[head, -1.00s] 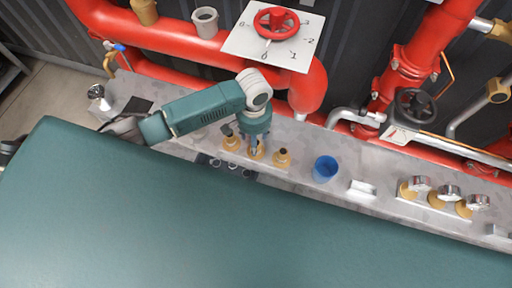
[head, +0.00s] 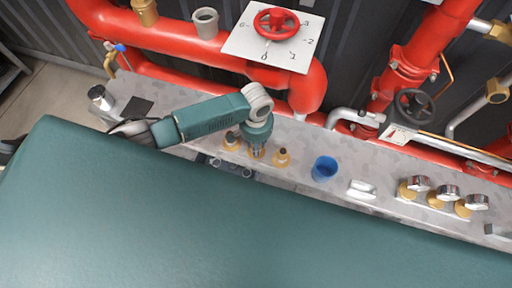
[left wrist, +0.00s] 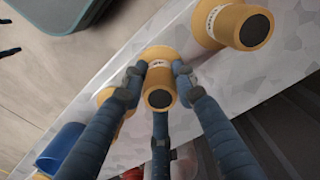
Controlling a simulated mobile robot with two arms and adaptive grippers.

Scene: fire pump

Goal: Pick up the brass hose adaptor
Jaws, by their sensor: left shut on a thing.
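Three similar brass adaptors with dark round tops stand in a row on the grey ledge: a left one (head: 231,143), a middle one (head: 257,155) and a right one (head: 281,158). My left gripper (head: 257,148) points down over the middle one. In the left wrist view, the gripper's fingers (left wrist: 158,70) are shut around this middle adaptor (left wrist: 160,83), which looks upright. I cannot tell whether its base touches the ledge. A neighbouring adaptor (left wrist: 242,22) is at the upper right, and another is partly hidden behind a finger. My right gripper is not in view.
Red pipes and a red handwheel (head: 277,23) are behind.

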